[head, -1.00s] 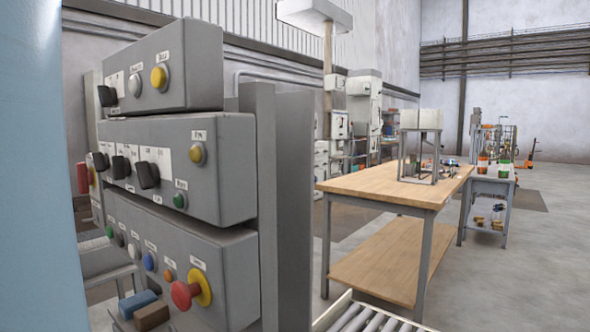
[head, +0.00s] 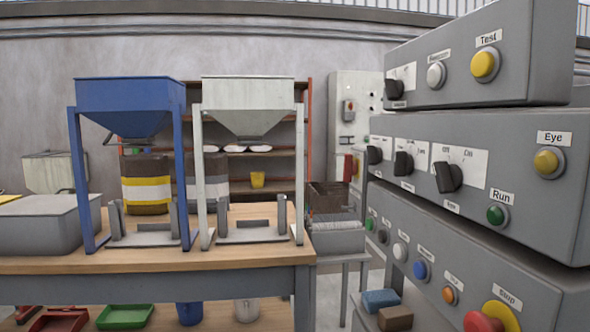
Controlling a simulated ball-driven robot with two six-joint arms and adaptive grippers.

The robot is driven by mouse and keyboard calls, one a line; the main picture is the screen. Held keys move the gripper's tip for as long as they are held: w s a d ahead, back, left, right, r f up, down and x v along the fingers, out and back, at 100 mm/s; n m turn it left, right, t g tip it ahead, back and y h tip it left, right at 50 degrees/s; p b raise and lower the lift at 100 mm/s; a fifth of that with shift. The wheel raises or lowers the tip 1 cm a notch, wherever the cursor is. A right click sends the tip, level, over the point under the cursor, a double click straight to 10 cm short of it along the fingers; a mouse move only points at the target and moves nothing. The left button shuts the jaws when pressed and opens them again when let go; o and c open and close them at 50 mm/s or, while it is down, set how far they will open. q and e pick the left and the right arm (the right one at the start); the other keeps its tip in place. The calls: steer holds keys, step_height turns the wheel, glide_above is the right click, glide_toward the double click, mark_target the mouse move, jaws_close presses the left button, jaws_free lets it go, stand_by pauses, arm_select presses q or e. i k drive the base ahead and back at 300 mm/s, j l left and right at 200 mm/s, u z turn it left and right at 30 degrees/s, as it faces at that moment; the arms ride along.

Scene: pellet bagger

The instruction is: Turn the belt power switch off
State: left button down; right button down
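Grey control boxes are stacked at the right of the head view. The middle box (head: 520,135) carries three black rotary switches: a near one (head: 447,177), a middle one (head: 403,163) and a far one (head: 374,155). The near plate seems to read Off and On. The top box (head: 545,50) has one more black switch (head: 394,89). The small labels under the switches are too blurred to tell which is belt power. Neither of my grippers is in view.
The lower box (head: 560,290) has several buttons and a red mushroom Stop button (head: 492,317). A wooden table (head: 150,263) at left bears a blue hopper (head: 130,92) and a white hopper (head: 248,92). A grey cabinet (head: 353,95) stands at the back wall.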

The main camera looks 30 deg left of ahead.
mark_target(349, 166)
steer(key=u, duration=0.7)
steer(key=i+j, duration=0.1)
steer(key=j+u, duration=0.05)
